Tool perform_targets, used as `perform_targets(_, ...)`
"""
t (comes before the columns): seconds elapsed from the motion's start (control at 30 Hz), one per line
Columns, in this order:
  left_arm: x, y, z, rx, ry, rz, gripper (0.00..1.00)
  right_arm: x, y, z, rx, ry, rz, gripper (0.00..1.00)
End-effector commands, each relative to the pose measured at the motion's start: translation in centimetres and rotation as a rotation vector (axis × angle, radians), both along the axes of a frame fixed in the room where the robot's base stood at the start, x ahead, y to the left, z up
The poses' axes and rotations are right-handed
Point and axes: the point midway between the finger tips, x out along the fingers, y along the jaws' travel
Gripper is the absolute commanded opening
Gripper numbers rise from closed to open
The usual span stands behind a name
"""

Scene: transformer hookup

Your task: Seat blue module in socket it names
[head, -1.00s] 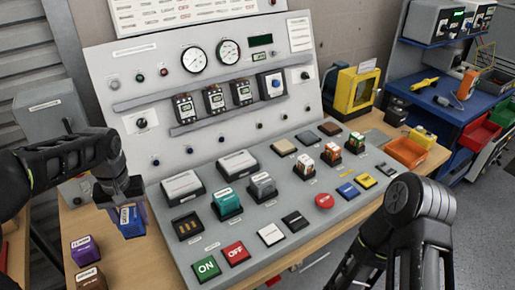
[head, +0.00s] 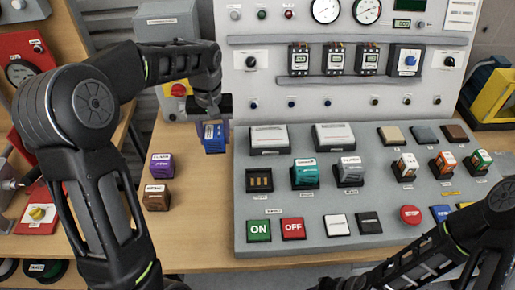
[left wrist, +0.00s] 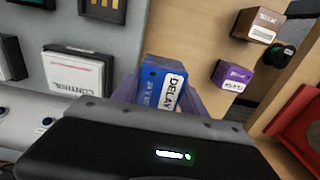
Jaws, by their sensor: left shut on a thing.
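My left gripper (head: 214,131) is shut on the blue module (head: 214,141), holding it left of the grey console's sloped panel, near its back-left corner.
A purple module (head: 161,166) and a brown module (head: 156,197) stand on the wooden table left of the panel. Teal (head: 305,174) and grey (head: 350,171) modules sit right of the empty socket. White-topped covers (head: 268,138) stand behind it. Table around the loose modules is clear.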

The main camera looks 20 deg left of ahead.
Motion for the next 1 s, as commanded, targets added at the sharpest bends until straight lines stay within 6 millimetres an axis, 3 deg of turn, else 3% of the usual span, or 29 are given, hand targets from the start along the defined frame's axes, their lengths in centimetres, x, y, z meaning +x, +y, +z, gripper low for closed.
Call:
perform_targets(0.4, -0.1, 0.0, -5.9, 0.000, 0.003, 0.000, 0.05, -0.1, 0.0, 0.8, -0.003, 0.003, -0.001, 0.36)
perform_targets(0.77, 0.0, 0.0, -6.4, 0.001, 0.001, 0.000, 0.05, -0.1, -0.1, 0.8, -0.003, 0.003, -0.001, 0.36)
perform_targets(1.0, -0.1, 0.0, -9.3, -0.001, 0.004, 0.000, 0.05, -0.2, -0.1, 1.3, -0.003, 0.005, -0.001, 0.36)
